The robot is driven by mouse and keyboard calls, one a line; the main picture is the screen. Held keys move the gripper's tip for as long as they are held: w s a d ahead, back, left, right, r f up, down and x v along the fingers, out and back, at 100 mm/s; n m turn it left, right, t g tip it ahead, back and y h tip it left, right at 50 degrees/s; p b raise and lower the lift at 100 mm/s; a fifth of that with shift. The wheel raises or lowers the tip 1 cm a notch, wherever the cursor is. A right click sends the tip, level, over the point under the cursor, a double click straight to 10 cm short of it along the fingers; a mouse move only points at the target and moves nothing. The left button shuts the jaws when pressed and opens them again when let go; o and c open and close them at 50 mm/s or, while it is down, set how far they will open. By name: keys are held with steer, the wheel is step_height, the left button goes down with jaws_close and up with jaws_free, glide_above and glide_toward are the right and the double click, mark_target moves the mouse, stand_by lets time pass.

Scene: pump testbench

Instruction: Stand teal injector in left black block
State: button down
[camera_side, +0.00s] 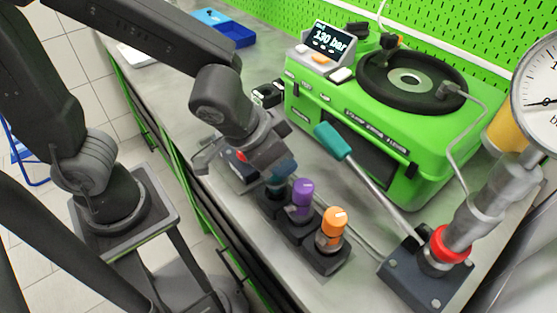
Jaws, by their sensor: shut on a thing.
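The teal injector (287,171) is partly hidden behind my gripper (272,168), which is shut on it. Only a dark teal part shows. It looks upright, at or just over the left black block (271,205). I cannot tell whether its lower end is inside the block. A purple injector (302,196) stands upright in the middle black block (298,231). An orange injector (333,225) stands upright in the right black block (327,259).
A hand pump's long lever with a teal handle (333,141) slants close to the right of my gripper. The green test bench (420,160) stands behind. A pressure gauge (541,95) is at far right. A blue tray (232,35) lies at the back. Bare grey worktop (185,110) is at left.

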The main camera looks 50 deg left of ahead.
steer(key=shift+f, duration=0.75)
steer(key=shift+f, duration=0.35)
steer(key=c, duration=0.7)
jaws_free()
steer(key=shift+c, duration=0.2)
